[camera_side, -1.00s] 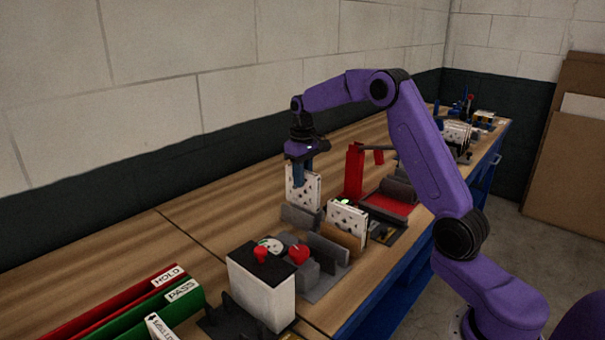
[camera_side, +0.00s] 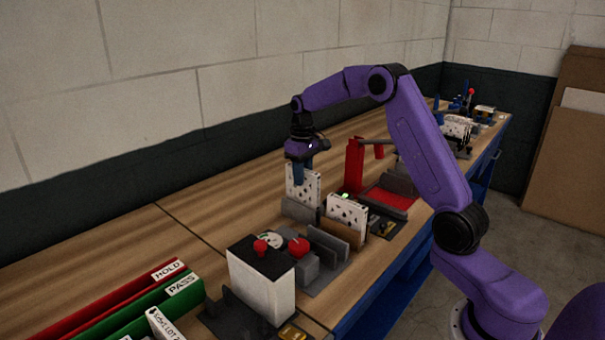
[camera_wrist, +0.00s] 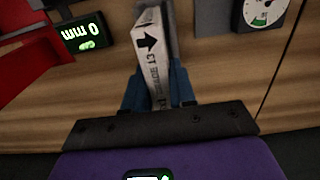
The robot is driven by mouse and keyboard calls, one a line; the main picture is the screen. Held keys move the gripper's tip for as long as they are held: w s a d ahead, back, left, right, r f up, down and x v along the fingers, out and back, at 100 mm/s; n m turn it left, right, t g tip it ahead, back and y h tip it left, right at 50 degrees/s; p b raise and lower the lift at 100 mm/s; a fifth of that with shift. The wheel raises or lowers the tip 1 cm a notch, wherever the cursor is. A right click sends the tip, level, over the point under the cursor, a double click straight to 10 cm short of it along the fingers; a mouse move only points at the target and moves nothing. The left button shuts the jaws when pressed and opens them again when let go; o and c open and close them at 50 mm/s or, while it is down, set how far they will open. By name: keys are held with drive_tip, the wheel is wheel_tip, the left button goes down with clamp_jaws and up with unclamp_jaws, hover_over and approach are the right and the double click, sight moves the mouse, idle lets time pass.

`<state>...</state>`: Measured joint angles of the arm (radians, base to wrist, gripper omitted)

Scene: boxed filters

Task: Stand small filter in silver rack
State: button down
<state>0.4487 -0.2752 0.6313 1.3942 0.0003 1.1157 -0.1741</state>
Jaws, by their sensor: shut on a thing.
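A thin white filter (camera_side: 303,186) with dark spots is upright in my gripper (camera_side: 302,170), between its blue fingers. In the wrist view its narrow edge (camera_wrist: 150,50) shows a black arrow and printing. Its lower end is behind or inside the grey rack (camera_side: 299,211); I cannot tell whether it touches the rack's base. A second white spotted filter (camera_side: 346,211) stands just right of it, beside a brown block. Another grey upright holder (camera_side: 328,241) stands nearer the camera.
A red press-like stand (camera_side: 354,165) is close behind the held filter. A white box with a black top (camera_side: 262,283) and red knobs (camera_side: 299,247) stand in front. HOLD and PASS bins (camera_side: 150,312) lie at lower left.

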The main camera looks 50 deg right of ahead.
drive_tip(key=shift+f, duration=2.1)
drive_tip(key=c, duration=0.8)
unclamp_jaws()
drive_tip(key=shift+c, duration=0.2)
drive_tip(key=shift+r, duration=0.1)
wheel_tip(320, 180, up, 17)
drive_tip(key=shift+r, duration=0.15)
